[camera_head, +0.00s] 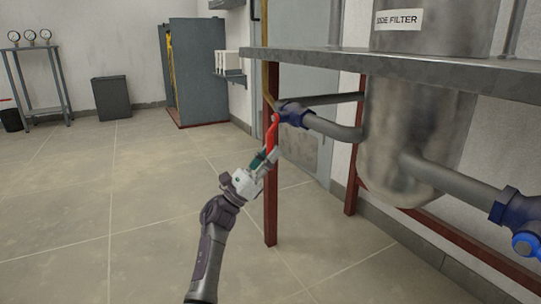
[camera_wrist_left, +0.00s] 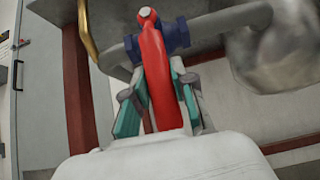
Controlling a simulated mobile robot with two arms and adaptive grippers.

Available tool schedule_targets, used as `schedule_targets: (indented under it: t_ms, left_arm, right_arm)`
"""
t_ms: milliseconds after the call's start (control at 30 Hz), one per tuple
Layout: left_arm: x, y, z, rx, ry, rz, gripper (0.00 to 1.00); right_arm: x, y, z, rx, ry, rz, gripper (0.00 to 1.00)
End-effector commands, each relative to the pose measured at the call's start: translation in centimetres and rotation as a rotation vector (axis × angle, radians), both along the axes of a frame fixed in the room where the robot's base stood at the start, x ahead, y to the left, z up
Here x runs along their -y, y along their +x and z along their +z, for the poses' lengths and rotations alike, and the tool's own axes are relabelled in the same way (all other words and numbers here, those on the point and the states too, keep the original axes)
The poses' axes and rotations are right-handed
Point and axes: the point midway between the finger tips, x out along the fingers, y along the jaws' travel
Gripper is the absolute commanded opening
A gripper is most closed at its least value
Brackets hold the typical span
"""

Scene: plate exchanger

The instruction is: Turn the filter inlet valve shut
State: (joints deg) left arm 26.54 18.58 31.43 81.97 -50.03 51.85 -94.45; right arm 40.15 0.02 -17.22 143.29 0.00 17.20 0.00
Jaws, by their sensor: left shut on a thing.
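The valve with a red lever handle (camera_head: 272,132) and a blue body (camera_head: 292,113) sits on the grey pipe left of the metal filter vessel (camera_head: 400,140). The lever hangs downward from the valve, across the pipe. My left gripper (camera_head: 264,160) is shut on the lower part of the lever. In the left wrist view the red lever (camera_wrist_left: 154,70) runs between the green finger pads of the left gripper (camera_wrist_left: 158,105), and the blue valve body (camera_wrist_left: 175,37) shows behind its top. The lever's lower end is hidden by the gripper. My right gripper is not in view.
A grey shelf frame (camera_head: 400,68) with red legs (camera_head: 270,215) surrounds the vessel. A second blue valve (camera_head: 515,207) sits on the outlet pipe at the right. A grey cabinet (camera_head: 198,72), bin (camera_head: 111,97) and gauge stand (camera_head: 38,75) are far back. The left floor is clear.

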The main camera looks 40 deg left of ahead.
Motion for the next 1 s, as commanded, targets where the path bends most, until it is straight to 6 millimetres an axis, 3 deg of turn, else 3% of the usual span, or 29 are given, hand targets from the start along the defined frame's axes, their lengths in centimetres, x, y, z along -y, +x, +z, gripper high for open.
schedule_targets:
  t_ms: [267,300,433,767,1000]
  left_arm:
    - [-0.4,0.1,0.2,-0.001,-0.007,0.008,0.0]
    - [-0.4,0.0,0.2,-0.001,-0.007,0.008,0.29]
    - [-0.3,0.0,0.2,0.0,-0.005,0.006,0.5]
    - [-0.2,-0.1,0.0,0.0,-0.003,0.003,0.51]
    - [-1.1,-2.1,-2.4,-0.005,-0.003,0.004,0.51]
  right_arm:
    - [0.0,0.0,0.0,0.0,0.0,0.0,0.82]
    - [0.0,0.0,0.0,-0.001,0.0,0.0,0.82]
    - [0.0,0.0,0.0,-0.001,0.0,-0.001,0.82]
    - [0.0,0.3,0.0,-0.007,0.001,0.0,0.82]
    - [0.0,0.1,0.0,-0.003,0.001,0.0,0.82]
